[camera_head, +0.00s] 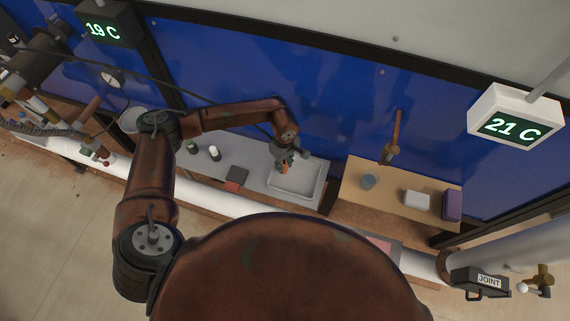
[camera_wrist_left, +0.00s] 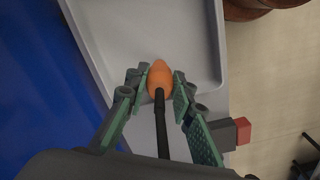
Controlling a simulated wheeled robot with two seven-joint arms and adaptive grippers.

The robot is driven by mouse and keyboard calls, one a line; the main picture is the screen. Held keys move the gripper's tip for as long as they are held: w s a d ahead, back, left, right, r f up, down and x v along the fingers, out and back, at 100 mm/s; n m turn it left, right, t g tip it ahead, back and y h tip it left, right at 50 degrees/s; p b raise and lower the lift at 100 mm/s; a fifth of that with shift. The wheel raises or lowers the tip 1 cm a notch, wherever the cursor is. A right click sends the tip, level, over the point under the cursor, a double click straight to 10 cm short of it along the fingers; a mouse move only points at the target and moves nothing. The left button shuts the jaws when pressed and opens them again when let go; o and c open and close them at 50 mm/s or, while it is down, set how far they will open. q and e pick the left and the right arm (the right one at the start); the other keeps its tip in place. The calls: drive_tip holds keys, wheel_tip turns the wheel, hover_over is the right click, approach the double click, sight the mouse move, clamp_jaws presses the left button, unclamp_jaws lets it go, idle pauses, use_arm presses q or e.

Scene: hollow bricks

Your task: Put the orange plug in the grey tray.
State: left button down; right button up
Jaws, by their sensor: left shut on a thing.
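The orange plug (camera_wrist_left: 160,78) sits between the fingertips of my left gripper (camera_wrist_left: 157,88) in the left wrist view. My left gripper is shut on it. A thin black rod or cord runs from the plug back towards the wrist. In the head view the left gripper (camera_head: 285,162) hangs over the left part of the grey tray (camera_head: 306,180), with the plug (camera_head: 284,169) at its tip. The tray is shallow with a raised rim and looks empty. The tray floor (camera_wrist_left: 150,38) shows beyond the plug. I cannot tell whether the plug touches it. My right gripper is out of view.
A dark box with a red part (camera_head: 236,178) stands left of the tray, with a white-topped bottle (camera_head: 214,153) behind it. A blue wall stands behind.

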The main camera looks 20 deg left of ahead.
use_arm(q)
drive_tip(key=c, duration=2.1)
unclamp_jaws()
drive_tip(key=shift+f, duration=0.2)
drive_tip(key=o, duration=0.4)
drive_tip(key=shift+r, duration=0.1)
drive_tip(key=shift+o, duration=0.2)
drive_tip(key=shift+r, duration=0.15)
wheel_tip(320, 180, up, 12)
drive_tip(key=shift+b, duration=0.7)
